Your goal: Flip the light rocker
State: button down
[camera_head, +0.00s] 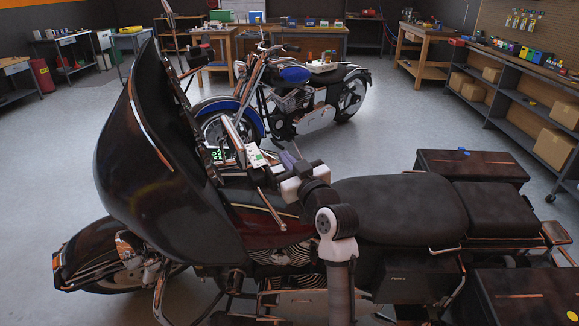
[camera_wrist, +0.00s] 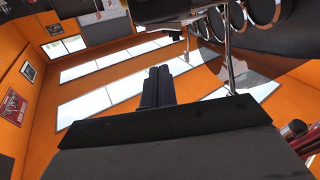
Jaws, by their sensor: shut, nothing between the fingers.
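My gripper (camera_head: 288,157) reaches over the tank area of the near black motorcycle (camera_head: 375,205). Its two dark fingers are together and empty, and they also show in the wrist view (camera_wrist: 158,82). A small white panel with green marks (camera_head: 256,157) sits just left of the fingertips in the head view. I cannot tell whether they touch. The light rocker cannot be made out for certain in either view. In the wrist view, round gauges (camera_wrist: 262,12) and a chrome bar (camera_wrist: 228,60) of the motorcycle are at the upper right, beyond the fingers.
The motorcycle's large black fairing (camera_head: 135,150) stands left of my gripper. A slanted chrome handlebar part (camera_head: 232,132) is close by. The seat (camera_head: 400,210) lies to the right. A blue motorcycle (camera_head: 300,90) stands behind. Open grey floor (camera_head: 400,140) lies between it and the right-hand shelves (camera_head: 500,85).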

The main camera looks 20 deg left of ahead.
jog(key=r+b+v, duration=0.1)
jog(key=b+v, duration=0.3)
jog(key=v, duration=0.6)
jog(key=shift+d+f, duration=0.25)
jog(key=shift+f, duration=0.05)
jog(key=shift+w, duration=0.15)
